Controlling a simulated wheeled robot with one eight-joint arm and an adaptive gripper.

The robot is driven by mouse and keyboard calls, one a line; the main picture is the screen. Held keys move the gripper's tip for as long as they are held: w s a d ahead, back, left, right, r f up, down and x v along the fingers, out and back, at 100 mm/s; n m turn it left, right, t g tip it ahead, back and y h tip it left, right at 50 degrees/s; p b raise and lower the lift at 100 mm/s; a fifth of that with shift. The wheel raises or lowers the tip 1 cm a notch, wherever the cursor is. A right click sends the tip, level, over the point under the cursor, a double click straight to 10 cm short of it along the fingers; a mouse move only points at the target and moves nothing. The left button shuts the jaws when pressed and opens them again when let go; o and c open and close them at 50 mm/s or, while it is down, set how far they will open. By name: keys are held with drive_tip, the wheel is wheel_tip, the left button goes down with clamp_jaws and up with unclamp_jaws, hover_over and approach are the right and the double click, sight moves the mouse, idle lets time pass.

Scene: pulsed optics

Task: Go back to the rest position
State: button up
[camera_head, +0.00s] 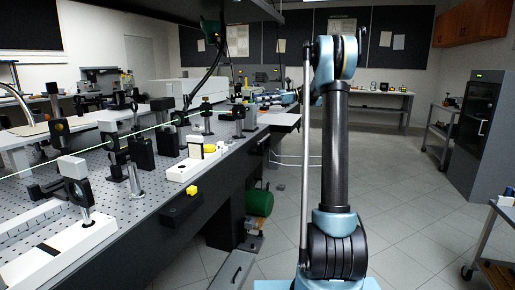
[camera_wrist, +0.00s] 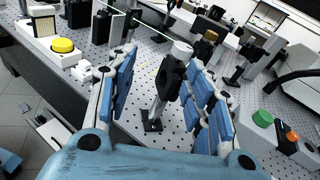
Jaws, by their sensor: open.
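My gripper (camera_wrist: 160,68) is open, with its two blue-padded fingers spread apart in the wrist view. A black optic mount on a post (camera_wrist: 168,80) shows in the gap between the fingers; I cannot tell how far beyond the fingertips it stands. Nothing is held. In the head view my arm rises at centre right and bends over toward the optical table (camera_head: 150,210). My gripper (camera_head: 268,99) shows small there, near the table's far end, partly hidden by my arm.
A green beam crosses several mounts on the table. A yellow button (camera_wrist: 63,45) stands near the table edge; green (camera_wrist: 262,119) and orange (camera_wrist: 291,137) buttons are at right. A dark cabinet (camera_head: 478,135) and a cart (camera_head: 497,235) stand right. The floor (camera_head: 410,200) between is clear.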

drive_tip(key=s+d+f+n+t+h, duration=0.1)
drive_tip(key=s+f+n+h, duration=0.3)
drive_tip(key=s, duration=1)
drive_tip(key=s+d+f+n+t+h, duration=0.15)
drive_tip(key=s+f+h, duration=0.4)
drive_tip(key=s, duration=0.85)
drive_tip(key=s+d+f+n+t+h, duration=0.1)
drive_tip(key=s+d+f+n+h, duration=0.2)
drive_tip(key=s+f, duration=0.8)
drive_tip(key=s+d+f+n+t+h, duration=0.1)
drive_tip(key=s+d+f+n+h, duration=0.3)
drive_tip(key=s+d+f+n, duration=0.3)
drive_tip(key=s+d+f, duration=0.4)
drive_tip(key=s+f, duration=0.1)
drive_tip(key=shift+f, duration=0.35)
drive_tip(key=shift+w+f, duration=0.2)
drive_tip(key=shift+w, duration=0.25)
drive_tip(key=shift+a, duration=0.1)
